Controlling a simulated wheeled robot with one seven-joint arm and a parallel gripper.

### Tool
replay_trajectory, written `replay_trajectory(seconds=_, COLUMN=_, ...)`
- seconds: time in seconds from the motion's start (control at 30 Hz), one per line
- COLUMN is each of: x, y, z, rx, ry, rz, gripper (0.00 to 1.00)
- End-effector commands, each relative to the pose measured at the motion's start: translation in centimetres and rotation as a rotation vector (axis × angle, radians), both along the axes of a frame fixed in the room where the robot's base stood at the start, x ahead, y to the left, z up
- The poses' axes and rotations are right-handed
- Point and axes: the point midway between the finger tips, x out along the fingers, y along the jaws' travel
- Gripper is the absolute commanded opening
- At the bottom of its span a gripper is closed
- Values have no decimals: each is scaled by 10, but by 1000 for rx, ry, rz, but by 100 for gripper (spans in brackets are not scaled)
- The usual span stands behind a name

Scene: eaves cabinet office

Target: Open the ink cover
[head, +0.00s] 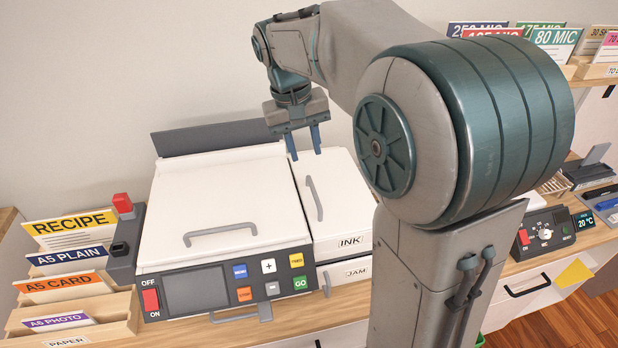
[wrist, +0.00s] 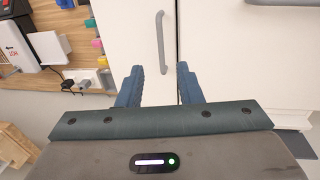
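The ink cover (head: 341,184) is a white lid on the right part of the printer, with the label INK (head: 350,240) on its front. It looks shut. Its grey bar handle (head: 315,198) runs front to back near its left edge. My gripper (head: 305,148) is open and empty, above the rear part of the cover. In the wrist view, my gripper (wrist: 160,72) has a finger to either side of the picture line of the handle (wrist: 161,42), which shows ahead of the fingertips. The fingers look apart from the handle.
The larger white lid (head: 222,195) with its own handle (head: 219,234) lies left of the ink cover. A control panel (head: 228,285) is in front, and a JAM drawer (head: 345,275) is below. A dark upright panel (head: 211,137) stands behind. Card holders (head: 75,290) stand left.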

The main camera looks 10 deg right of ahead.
Motion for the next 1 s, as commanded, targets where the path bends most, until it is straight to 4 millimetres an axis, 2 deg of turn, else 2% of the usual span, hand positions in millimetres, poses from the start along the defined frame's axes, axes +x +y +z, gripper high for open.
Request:
replay_trajectory(seconds=0.13, x=11, y=4, z=1, rx=-21, ry=11, rz=-3, gripper=33)
replay_trajectory(seconds=0.27, x=11, y=3, z=-10, rx=-24, ry=15, rz=-3, gripper=33)
replay_trajectory(seconds=0.7, x=10, y=-15, z=-97, rx=-23, ry=16, rz=-3, gripper=33)
replay_trajectory(seconds=0.83, x=11, y=-19, z=-116, rx=-23, ry=15, rz=-3, gripper=33)
replay_trajectory(seconds=1.0, x=11, y=-22, z=-130, rx=-22, ry=13, rz=-3, gripper=33)
